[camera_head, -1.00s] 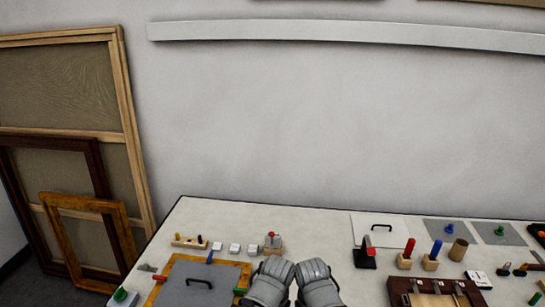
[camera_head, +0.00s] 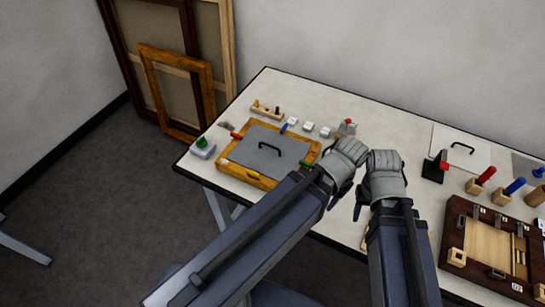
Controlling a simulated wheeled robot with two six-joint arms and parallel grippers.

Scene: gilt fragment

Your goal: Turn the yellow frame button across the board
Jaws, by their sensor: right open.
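The yellow button (camera_head: 252,174) sits on the front rail of the orange-brown wooden frame (camera_head: 232,161). A grey board (camera_head: 262,138) with a black handle lies inside the frame. A red button (camera_head: 236,136) is on the left rail and a blue button (camera_head: 284,128) on the back rail. My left gripper (camera_head: 345,160) is right of the frame, folded close to my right gripper (camera_head: 383,178). My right gripper is open, with nothing seen in it. The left gripper's jaws are not clear. Both are apart from the yellow button.
A green knob on a pale block (camera_head: 203,148) stands left of the frame. A wooden rack (camera_head: 266,111) and white blocks (camera_head: 308,126) lie behind it. A dark wooden case (camera_head: 460,229) and coloured-handled tools (camera_head: 486,174) are at right. Picture frames lean left of the table (camera_head: 400,120).

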